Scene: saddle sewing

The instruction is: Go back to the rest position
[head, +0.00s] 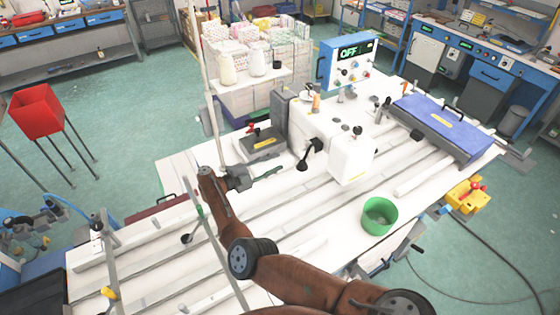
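My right arm comes in from the bottom right as reddish-brown links with dark joints and reaches up over the white work table (215,262). At its far end, my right gripper (252,177) shows small and dark above the left part of the table, in front of the black-and-grey box (262,143). Its fingers are too small and dark to tell open from shut. I cannot make out anything held in it. My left gripper is not in view. The white sewing machine (330,135) stands at the table's middle back, to the right of my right gripper.
A green bowl (380,214) sits near the table's right front edge. A blue case (440,127) lies at the back right. A control box reading OFF (345,62) stands behind the machine. A thin upright pole (203,75) rises near my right gripper. A red bin (38,110) stands left.

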